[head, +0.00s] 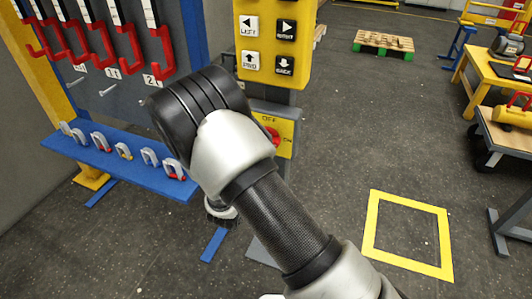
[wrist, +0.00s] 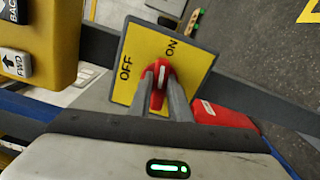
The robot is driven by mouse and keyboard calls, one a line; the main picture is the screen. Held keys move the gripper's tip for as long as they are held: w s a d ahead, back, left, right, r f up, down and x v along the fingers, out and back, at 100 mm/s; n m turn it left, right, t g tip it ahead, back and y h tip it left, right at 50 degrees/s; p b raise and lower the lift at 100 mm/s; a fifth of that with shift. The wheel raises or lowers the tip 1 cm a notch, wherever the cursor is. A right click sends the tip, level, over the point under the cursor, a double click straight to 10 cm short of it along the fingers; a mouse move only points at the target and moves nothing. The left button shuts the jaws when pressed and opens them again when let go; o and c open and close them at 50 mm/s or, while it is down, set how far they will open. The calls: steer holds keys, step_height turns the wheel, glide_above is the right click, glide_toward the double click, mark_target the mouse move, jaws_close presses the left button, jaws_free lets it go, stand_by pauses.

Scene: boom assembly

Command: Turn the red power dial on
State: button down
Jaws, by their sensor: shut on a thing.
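The red power dial (wrist: 162,72) sits on a yellow panel (wrist: 190,62) marked OFF and ON. In the wrist view OFF is on the left and ON at the upper right. The dial's white line points up the picture, closer to ON than to OFF; its exact angle is hard to judge. My gripper (wrist: 160,84) has its two grey fingers on either side of the dial's handle, shut on it. In the head view the dial (head: 273,136) is partly hidden behind my arm, and my fingers are hidden too.
A yellow control box (head: 271,42) with arrow buttons is above the dial panel. Left are red hooks (head: 88,35) and a blue shelf (head: 115,166) holding several shackles. A yellow floor square (head: 375,222) and a workbench (head: 497,82) are right, with open floor between.

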steer(key=shift+f+m+b, duration=0.2)
steer(key=shift+m+b, duration=0.9)
steer(key=c, duration=1.6)
jaws_free()
steer(key=shift+c, duration=0.2)
steer(key=shift+r, duration=0.1)
steer(key=shift+s, duration=0.1)
steer(key=p+v, duration=0.1)
steer(key=v, duration=1.6)
steer(key=shift+s, duration=0.15)
steer(key=shift+a, duration=0.1)
